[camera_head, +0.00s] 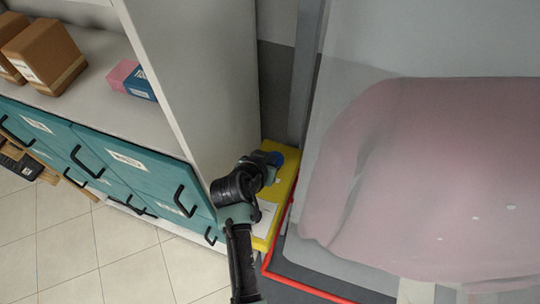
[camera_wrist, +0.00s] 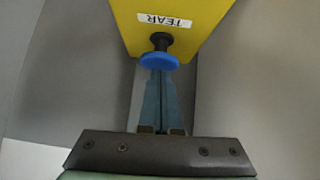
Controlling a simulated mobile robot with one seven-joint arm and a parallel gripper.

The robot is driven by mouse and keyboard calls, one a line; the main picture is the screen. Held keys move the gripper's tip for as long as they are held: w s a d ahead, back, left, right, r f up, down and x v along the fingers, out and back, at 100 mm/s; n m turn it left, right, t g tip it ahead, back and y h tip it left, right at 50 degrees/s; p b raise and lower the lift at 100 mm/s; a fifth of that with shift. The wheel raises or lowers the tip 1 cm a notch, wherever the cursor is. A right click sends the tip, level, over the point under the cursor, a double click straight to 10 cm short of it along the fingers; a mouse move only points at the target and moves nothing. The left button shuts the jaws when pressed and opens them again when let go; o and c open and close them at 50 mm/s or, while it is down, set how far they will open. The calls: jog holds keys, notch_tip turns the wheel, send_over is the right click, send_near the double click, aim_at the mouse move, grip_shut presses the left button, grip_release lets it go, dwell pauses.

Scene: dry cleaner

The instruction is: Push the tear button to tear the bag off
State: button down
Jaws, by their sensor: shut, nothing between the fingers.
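The tear button is a blue round knob (camera_wrist: 159,60) on a short black stem under a yellow box (camera_wrist: 190,38) with a white "TEAR" label, which appears upside down in the wrist view. In the head view the yellow box (camera_head: 286,190) stands between the shelf unit and the bag, and a bit of the blue knob (camera_head: 277,158) shows past my arm. My gripper (camera_wrist: 160,78) is shut and empty, its fingertips at the knob's lower edge in the picture; I cannot tell whether they touch. The bag (camera_head: 345,105) is clear plastic over a pink garment.
A shelf unit with teal drawers (camera_head: 130,165) and black handles stands left of my arm. Brown boxes (camera_head: 45,50) and a pink-and-blue box (camera_head: 133,80) sit on its shelf. A red edge strip (camera_head: 305,287) runs below the bag. Tiled floor (camera_head: 70,250) is clear at lower left.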

notch_tip(320, 180, down, 3)
jog(key=b, duration=0.3)
jog(key=shift+f, duration=0.15)
jog(key=shift+s, duration=0.1)
dwell(0.5)
notch_tip(320, 180, up, 5)
jog(key=p, duration=0.3)
jog(key=shift+p, duration=0.3)
jog(key=b+v, duration=0.3)
jog(key=v, duration=0.6)
jog(key=shift+s+a, duration=0.25)
jog(key=shift+a, duration=0.05)
